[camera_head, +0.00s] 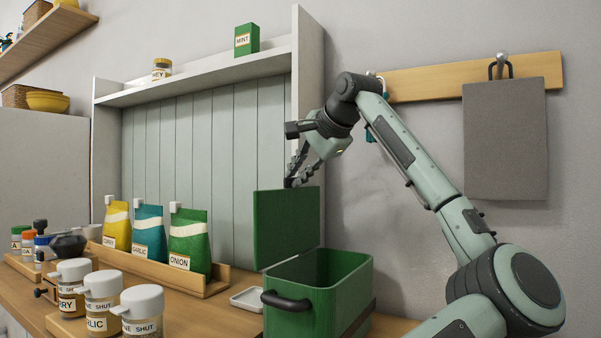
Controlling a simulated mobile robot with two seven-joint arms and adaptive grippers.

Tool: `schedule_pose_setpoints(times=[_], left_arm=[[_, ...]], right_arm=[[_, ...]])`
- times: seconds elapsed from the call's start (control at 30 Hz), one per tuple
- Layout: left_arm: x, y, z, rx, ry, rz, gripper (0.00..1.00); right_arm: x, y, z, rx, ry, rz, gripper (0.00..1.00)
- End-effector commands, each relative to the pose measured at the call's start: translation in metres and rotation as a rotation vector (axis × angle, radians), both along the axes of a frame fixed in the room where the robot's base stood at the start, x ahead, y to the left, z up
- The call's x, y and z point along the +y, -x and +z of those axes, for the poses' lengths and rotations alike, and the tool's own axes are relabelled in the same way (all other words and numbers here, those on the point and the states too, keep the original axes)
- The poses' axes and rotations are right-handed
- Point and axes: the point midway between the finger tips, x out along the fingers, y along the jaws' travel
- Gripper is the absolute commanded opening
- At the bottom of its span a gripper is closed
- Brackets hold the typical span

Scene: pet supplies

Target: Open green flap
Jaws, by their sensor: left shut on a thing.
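The green flap (287,228) stands upright at the left side of the green box (345,295), whose open top shows its inside. A black handle (286,301) is on the box's front. My left gripper (291,182) reaches down to the flap's top edge and is shut on it. The exact finger contact is small and partly hidden. My right gripper is not in view.
A wooden tray (150,267) holds yellow, teal and green bags. Several white-lidded jars (102,300) stand at the front left. A small white dish (247,299) lies left of the box. A shelf panel (308,100) rises behind the flap. A grey board (505,140) hangs right.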

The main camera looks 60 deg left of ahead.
Motion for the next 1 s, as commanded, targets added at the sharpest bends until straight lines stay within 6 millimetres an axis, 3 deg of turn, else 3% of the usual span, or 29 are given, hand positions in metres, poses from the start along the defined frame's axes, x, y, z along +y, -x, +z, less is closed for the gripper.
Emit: schedule_pose_setpoints(times=[0.4, 0.43, 0.57, 0.87, 1.0], left_arm=[[0.003, 0.004, 0.003, -0.004, -0.003, 0.007, 0.0], [0.003, 0.004, 0.003, -0.004, -0.003, 0.007, 0.14], [0.003, 0.004, 0.003, -0.004, -0.002, 0.007, 0.28], [0.001, 0.003, 0.002, -0.004, 0.003, 0.005, 0.28], [-0.01, 0.002, 0.009, -0.004, 0.002, 0.002, 0.28]], right_arm=[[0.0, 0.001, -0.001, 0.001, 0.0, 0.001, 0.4], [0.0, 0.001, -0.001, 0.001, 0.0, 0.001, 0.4], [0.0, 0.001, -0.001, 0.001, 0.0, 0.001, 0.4], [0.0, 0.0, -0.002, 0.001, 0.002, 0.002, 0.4], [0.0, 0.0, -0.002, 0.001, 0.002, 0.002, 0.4]])
